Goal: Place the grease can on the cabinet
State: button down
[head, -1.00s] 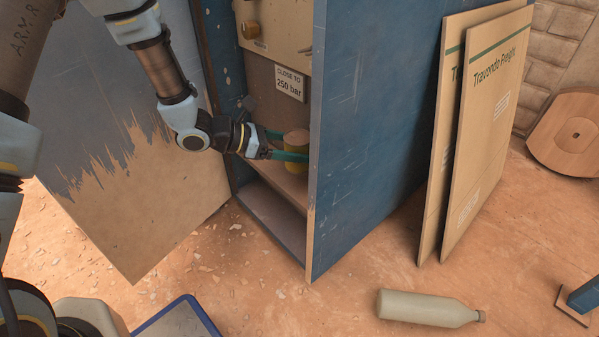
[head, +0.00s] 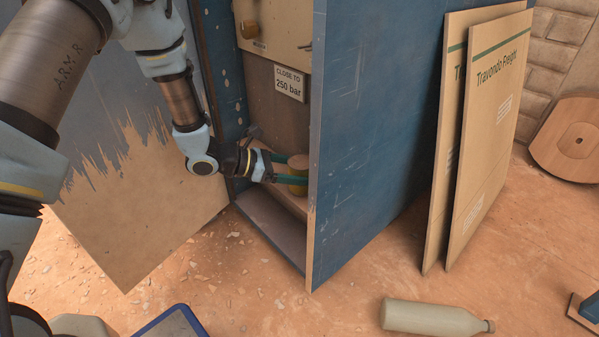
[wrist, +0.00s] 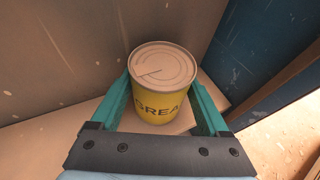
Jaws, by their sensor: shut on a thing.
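The grease can (wrist: 158,85), yellow with a tan ridged lid and the letters "GREA" showing, stands upright between my gripper's green fingers. My gripper (head: 290,170) is shut on it, inside the open blue cabinet (head: 365,120). The can also shows in the head view (head: 298,170), partly hidden behind the cabinet's near side wall. It is over the cabinet's inner shelf (wrist: 65,140), close to the board. I cannot tell whether its base touches the shelf.
A sign reading "CLOSE TO 250 bar" (head: 289,83) is on the cabinet's back panel. The worn door (head: 140,210) stands open at left. Flat cartons (head: 485,130) lean against the cabinet's right side. A bottle (head: 430,317) lies on the floor.

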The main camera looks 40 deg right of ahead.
jog(key=shift+f, duration=0.2)
grip_release()
jog(key=shift+r, duration=0.1)
jog(key=shift+r, duration=0.2)
jog(key=p+v, duration=0.3)
jog(key=v, duration=0.9)
jog(key=shift+p, duration=0.3)
